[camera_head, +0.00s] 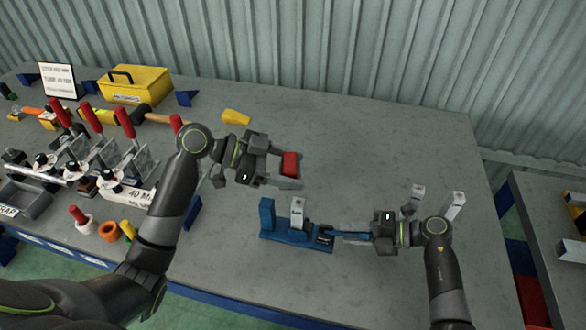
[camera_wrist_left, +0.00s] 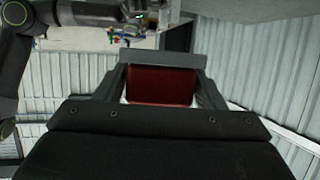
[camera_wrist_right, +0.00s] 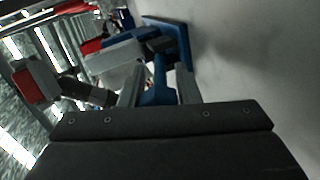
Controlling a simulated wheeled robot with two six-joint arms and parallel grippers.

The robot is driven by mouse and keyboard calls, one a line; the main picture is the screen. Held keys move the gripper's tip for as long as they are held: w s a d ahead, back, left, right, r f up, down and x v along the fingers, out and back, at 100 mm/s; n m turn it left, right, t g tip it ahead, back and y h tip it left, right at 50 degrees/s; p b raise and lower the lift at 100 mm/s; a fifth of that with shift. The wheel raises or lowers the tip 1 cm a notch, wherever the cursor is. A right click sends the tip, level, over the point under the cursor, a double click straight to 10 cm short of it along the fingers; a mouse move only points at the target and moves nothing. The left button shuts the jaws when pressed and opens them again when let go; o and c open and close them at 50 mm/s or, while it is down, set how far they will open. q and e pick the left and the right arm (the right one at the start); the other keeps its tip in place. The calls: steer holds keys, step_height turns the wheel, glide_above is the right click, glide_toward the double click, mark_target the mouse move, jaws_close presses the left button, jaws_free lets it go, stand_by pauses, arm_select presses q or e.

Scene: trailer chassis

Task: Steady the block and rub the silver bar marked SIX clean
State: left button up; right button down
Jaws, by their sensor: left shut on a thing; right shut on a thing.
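A blue block (camera_head: 280,238) lies on the grey table in front of me, with a raised end at its left. A silver bar (camera_head: 298,215) stands upright in it; its small dark marking is too small to read. My right gripper (camera_head: 358,236) is shut on the block's blue handle, which also shows in the right wrist view (camera_wrist_right: 157,80). My left gripper (camera_head: 291,169) is shut on a red pad (camera_head: 290,163), held above and behind the bar, apart from it. The pad fills the jaws in the left wrist view (camera_wrist_left: 160,86).
Two more silver bars (camera_head: 457,203) stand beyond my right gripper. Red-handled clamps (camera_head: 90,118), a grey tray (camera_head: 28,199), a yellow toolbox (camera_head: 135,85) and a hammer (camera_head: 145,115) crowd the left. The back middle of the table (camera_head: 340,130) is free.

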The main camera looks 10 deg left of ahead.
arm_select(q)
step_height(320, 180, down, 7)
steer(key=shift+f, duration=0.2)
steer(key=shift+d+f, duration=0.3)
steer(key=shift+d, duration=0.4)
steer(key=shift+c, duration=0.6)
steer(key=shift+d, duration=1.35)
step_height(320, 180, up, 8)
glide_above(296, 201)
steer(key=a, duration=0.1)
steer(key=shift+a+r, duration=0.1)
steer(key=shift+a, duration=0.1)
arm_select(e)
steer(key=c, duration=0.8)
jaws_free()
steer(key=shift+o, duration=0.2)
